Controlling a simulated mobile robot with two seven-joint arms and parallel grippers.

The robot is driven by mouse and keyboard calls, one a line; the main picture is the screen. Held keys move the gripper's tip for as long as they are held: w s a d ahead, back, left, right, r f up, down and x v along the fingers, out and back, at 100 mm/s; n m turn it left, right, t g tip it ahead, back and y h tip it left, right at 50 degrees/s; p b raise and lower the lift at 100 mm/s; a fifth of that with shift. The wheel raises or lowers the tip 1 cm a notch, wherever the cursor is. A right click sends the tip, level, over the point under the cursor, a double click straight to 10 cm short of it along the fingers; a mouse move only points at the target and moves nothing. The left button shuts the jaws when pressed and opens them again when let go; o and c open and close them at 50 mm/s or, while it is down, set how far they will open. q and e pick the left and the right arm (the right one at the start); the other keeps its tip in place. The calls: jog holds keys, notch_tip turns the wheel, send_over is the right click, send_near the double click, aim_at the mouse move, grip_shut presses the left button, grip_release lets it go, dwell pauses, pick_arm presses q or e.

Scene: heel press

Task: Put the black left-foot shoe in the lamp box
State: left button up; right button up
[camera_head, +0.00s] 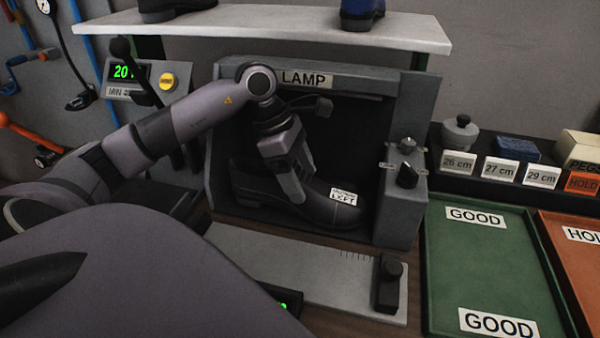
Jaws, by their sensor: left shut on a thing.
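The black shoe (320,210) is inside the grey lamp box (412,100), under the sign reading LAMP. Its heel points left and its toe points right. A white label on it reads LEFT, with a smaller first line I cannot read well. My left gripper (296,195) reaches into the box from above and is shut on the shoe near its opening. The gripper covers part of the shoe's upper. Whether the sole touches the box floor I cannot tell. My right gripper is not in view.
A white shelf (270,30) with shoes stands above the box. A measuring plate (290,268) with a black stop lies in front. A green GOOD tray (480,270) and an orange HOLD tray (580,255) are at right.

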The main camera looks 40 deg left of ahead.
pick_arm(q)
jog(key=shift+f, duration=0.1)
jog(key=o, duration=1.4)
jog(key=shift+o, duration=0.2)
jog(key=v, duration=0.7)
jog(key=shift+r, duration=0.2)
